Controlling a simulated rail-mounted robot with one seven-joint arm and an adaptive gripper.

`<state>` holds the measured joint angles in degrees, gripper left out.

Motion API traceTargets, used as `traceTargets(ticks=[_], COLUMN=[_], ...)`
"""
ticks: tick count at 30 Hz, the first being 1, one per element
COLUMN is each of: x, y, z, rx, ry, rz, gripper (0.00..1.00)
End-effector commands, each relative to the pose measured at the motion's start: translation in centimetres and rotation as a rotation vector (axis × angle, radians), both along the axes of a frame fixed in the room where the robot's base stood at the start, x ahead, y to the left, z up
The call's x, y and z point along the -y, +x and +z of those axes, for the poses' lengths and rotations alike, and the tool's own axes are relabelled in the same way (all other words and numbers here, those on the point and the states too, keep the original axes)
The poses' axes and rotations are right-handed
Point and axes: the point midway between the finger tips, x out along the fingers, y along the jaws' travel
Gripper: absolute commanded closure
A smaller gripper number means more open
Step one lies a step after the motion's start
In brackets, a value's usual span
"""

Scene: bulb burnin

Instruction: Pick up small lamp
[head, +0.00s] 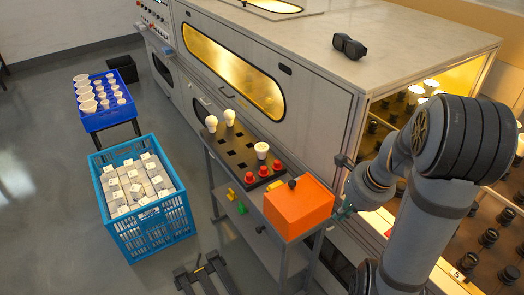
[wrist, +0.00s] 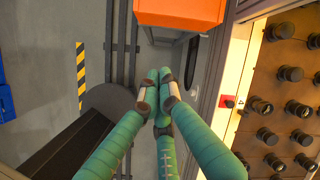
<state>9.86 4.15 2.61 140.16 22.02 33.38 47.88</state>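Several white lamps stand in the blue tray (head: 104,119) at the left of the head view, with larger ones on the left side and smaller lamps (head: 119,92) on the right. On the dark holed rack (head: 236,155) beside the machine are two white bulbs (head: 229,117) at the back and a white lamp (head: 262,150) further forward. I cannot tell which one is meant. My gripper (wrist: 160,85) has green fingers with their tips together and nothing visible between them. In the head view it is mostly hidden behind my arm, right of the orange box (head: 298,207).
A blue crate (head: 150,225) of white boxes stands on the floor. Red knobs (head: 263,171) sit on the rack's front. The open machine chamber at right has rows of dark sockets (wrist: 290,73). Dark goggles (head: 349,46) lie on the machine top.

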Motion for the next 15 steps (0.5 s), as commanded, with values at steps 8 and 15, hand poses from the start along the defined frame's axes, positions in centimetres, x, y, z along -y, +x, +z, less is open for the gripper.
traceTargets(ticks=[8,15], x=[0.0,0.0], y=[0.0,0.0], z=[0.0,0.0], rx=[0.0,0.0], ry=[0.0,0.0], rz=[0.0,0.0], gripper=[0.94,0.8])
